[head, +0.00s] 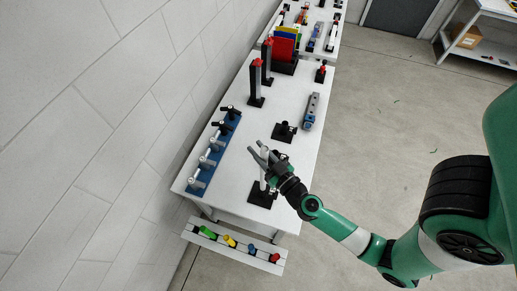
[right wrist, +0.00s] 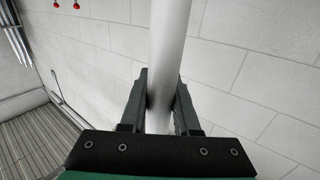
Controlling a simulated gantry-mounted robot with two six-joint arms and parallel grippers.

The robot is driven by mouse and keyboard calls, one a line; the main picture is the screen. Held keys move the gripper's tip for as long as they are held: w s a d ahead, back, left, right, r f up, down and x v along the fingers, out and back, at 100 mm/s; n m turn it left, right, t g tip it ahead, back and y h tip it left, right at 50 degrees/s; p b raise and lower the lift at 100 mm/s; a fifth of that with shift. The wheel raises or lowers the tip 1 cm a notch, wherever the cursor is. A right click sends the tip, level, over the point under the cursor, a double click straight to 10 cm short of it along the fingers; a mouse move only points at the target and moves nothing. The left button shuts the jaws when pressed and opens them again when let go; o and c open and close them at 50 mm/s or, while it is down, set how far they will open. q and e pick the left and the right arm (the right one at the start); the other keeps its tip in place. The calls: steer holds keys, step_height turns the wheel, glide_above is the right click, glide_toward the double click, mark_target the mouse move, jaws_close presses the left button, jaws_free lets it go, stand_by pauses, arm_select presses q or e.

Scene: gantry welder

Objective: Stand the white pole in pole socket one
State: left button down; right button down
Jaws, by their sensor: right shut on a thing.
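The white pole (head: 263,184) is upright in the head view, partly hidden by my right gripper (head: 262,154). In the right wrist view the pole (right wrist: 169,50) runs between the two dark fingers of the right gripper (right wrist: 160,105), which is shut on it. The pole's lower end is over or in a black square socket base (head: 262,198) near the front of the table; I cannot tell whether it is seated. A second black socket (head: 285,132) stands farther back, with no pole in it. I cannot read which is socket one. My left gripper is not in view.
A blue rack (head: 213,157) with several grey and black handles lies along the table's left side. A low shelf (head: 225,249) with coloured pieces is in front. The white table (head: 225,192) has bare room between.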

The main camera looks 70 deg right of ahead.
steer(key=shift+f, duration=0.3)
steer(key=c, duration=0.6)
jaws_free()
steer(key=shift+o, duration=0.2)
steer(key=v, duration=1.1)
steer(key=shift+s+b, duration=0.25)
steer(key=shift+b, duration=0.15)
steer(key=shift+a, duration=0.15)
